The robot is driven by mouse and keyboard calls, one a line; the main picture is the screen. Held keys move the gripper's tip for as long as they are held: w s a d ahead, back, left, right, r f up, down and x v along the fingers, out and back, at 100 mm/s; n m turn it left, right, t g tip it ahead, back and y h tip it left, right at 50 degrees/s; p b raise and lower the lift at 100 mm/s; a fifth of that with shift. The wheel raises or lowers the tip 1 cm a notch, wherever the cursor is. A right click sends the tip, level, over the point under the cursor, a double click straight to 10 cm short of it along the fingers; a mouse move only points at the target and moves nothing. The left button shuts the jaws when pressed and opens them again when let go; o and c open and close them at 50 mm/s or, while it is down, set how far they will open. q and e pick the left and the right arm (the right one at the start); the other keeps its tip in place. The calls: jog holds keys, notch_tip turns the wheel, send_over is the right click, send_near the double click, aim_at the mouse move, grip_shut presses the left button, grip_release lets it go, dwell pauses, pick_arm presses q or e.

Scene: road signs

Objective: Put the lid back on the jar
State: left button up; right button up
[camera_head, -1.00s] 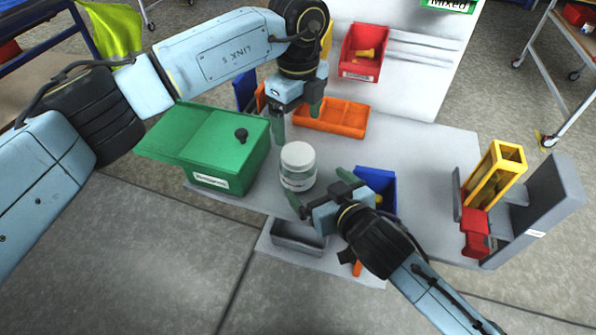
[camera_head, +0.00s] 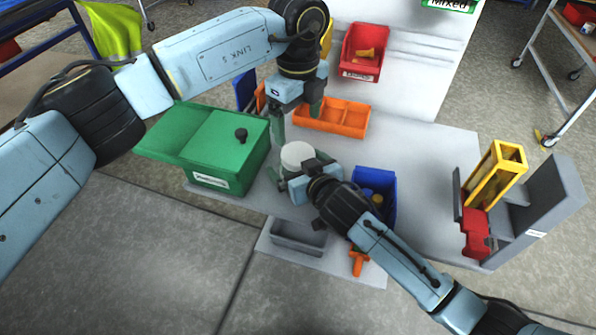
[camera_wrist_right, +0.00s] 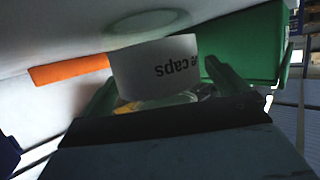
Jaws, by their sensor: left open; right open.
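The jar (camera_head: 297,155) stands upright on the grey table, with a round white top in the head view. I cannot tell whether that top is a separate lid. My left gripper (camera_head: 297,114) is open and empty, pointing down behind the jar. No separate loose lid can be made out.
A green box (camera_head: 205,150) with a black knob is left of the jar. An orange tray (camera_head: 345,117) is behind it, a blue bin (camera_head: 388,180) to its right and a grey tray (camera_head: 298,240) in front.

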aim_at(298, 153)
jog(key=c, duration=1.6)
pick_arm(q)
jog(key=shift+m, duration=0.4)
pick_arm(e)
jog(key=c, duration=0.4)
pick_arm(q)
jog(key=m, duration=0.8)
jog(key=shift+f, duration=4)
